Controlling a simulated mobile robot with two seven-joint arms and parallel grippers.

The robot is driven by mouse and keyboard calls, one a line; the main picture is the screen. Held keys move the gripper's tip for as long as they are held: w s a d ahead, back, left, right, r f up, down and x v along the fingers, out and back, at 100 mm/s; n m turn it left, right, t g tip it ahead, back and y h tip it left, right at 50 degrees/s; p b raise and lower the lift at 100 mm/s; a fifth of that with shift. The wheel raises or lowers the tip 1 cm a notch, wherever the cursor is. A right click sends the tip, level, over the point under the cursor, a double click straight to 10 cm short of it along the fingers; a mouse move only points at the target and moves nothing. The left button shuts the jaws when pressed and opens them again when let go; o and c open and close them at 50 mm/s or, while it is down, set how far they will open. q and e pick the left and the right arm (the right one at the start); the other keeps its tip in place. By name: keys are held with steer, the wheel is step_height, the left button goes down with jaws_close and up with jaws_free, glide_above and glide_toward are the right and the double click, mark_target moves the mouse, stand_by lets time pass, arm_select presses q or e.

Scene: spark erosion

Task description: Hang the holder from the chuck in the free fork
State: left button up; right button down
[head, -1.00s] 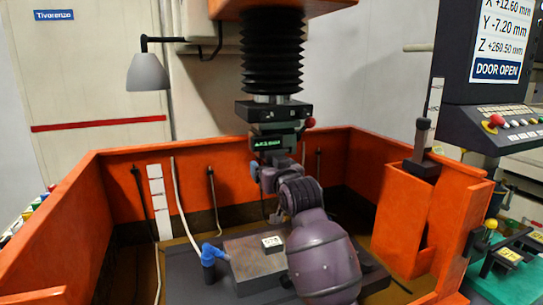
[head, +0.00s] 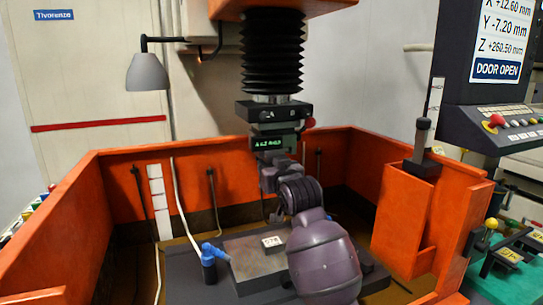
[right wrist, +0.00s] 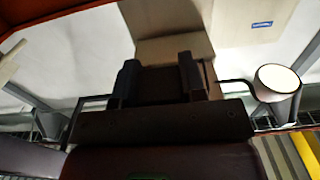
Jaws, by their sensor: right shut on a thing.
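The black chuck (head: 272,111) hangs under the bellows in the middle of the head view, with a dark block bearing a green display (head: 268,143) just below it. My right gripper (head: 270,168) is right beneath, at the end of the purple arm. In the right wrist view its two fingers (right wrist: 158,82) are shut on a dark block, the holder (right wrist: 160,88). Whether the holder still touches the chuck cannot be told. Black forks (head: 509,256) with yellow labels sit on a green rack at the right edge, partly cut off. My left gripper is not in view.
The orange tank wall (head: 110,180) surrounds the work area. A workpiece plate (head: 245,262) with a small labelled block (head: 272,243) and a blue nozzle (head: 209,262) lie below the arm. A lamp (head: 148,73) hangs at left; the control panel (head: 497,120) stands at right.

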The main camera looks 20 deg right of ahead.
steer(key=shift+s+r, duration=0.1)
steer(key=shift+r, duration=0.05)
stand_by(0.4)
steer(key=s, duration=1.3)
steer(key=shift+a, duration=0.35)
stand_by(1.2)
steer(key=shift+w, duration=0.1)
